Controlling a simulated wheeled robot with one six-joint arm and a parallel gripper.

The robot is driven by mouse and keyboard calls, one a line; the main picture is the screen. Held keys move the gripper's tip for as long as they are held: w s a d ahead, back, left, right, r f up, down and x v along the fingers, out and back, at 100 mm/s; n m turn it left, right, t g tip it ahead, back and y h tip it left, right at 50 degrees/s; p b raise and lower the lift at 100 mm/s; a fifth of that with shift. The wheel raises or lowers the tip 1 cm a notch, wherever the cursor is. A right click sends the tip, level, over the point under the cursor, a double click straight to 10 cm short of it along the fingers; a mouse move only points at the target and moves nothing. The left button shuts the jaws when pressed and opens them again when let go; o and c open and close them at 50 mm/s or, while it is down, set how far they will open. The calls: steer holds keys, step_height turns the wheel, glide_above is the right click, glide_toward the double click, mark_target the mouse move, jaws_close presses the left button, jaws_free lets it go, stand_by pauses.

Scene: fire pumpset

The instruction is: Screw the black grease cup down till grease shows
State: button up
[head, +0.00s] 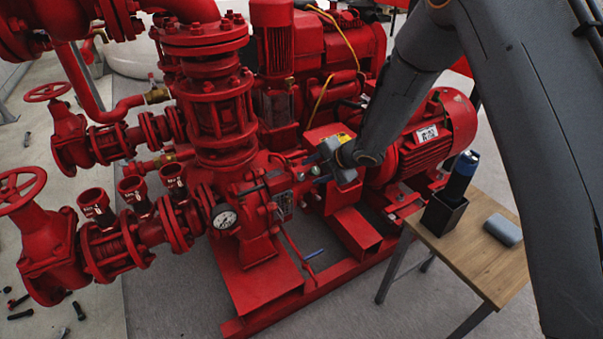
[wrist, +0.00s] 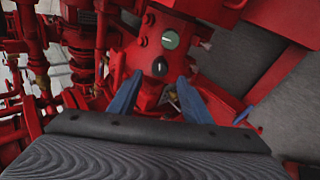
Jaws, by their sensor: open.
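In the head view my gripper (head: 315,166) is at the pump's shaft housing, and the arm and gripper make the black cup hard to pick out there. No grease can be made out.
A pressure gauge (head: 225,220) and red pipework with handwheels (head: 22,190) stand left of my gripper. The red motor (head: 425,140) is to the right. A wooden table (head: 480,270) holds a black box (head: 443,213) with a blue-topped cylinder and a grey object (head: 503,230).

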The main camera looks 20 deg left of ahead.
mark_target(301, 176)
steer(key=b+x, duration=0.1)
steer(key=x, duration=0.6)
steer(key=shift+a+f, duration=0.25)
steer(key=shift+f, duration=0.05)
steer(key=c, duration=1)
